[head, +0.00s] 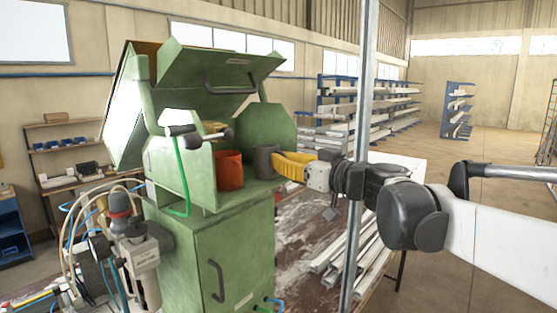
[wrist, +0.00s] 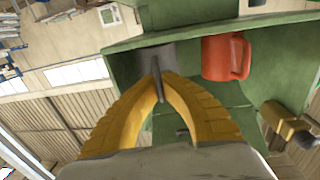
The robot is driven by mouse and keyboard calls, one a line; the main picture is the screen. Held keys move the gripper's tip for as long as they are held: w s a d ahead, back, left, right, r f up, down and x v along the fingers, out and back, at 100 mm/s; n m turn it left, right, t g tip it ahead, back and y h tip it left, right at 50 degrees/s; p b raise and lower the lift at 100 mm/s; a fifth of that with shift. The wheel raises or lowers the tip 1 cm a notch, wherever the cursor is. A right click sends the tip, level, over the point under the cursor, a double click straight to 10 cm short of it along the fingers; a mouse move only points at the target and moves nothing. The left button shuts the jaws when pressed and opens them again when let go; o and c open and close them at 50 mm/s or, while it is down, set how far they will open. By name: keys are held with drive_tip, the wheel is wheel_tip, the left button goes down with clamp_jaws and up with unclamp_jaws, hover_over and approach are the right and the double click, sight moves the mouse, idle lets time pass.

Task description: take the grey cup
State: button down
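The grey cup (head: 263,161) stands on the floor of the green machine's open chamber, to the right of a red mug (head: 229,170). My gripper (head: 279,163) reaches in from the right, with its yellow fingers at the cup's right side. In the wrist view the grey cup (wrist: 143,58) is just beyond the fingertips, partly hidden by them. Its dark handle points toward me, and the yellow fingers (wrist: 159,84) come together on it from both sides. The gripper looks shut on the handle. The red mug (wrist: 226,57) is close by on the right, apart from the fingers.
The green machine (head: 211,255) has its hood (head: 200,80) raised above the cups. A lever with a dark knob (head: 187,137) sticks out at the chamber's front left. A metal post (head: 358,150) stands close to my arm. Pale profiles (head: 345,255) lie on the bench at right.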

drive_tip(key=v, duration=1.2)
drive_tip(key=shift+d+p, duration=0.45)
drive_tip(key=shift+d, duration=0.2)
drive_tip(key=shift+w, duration=0.1)
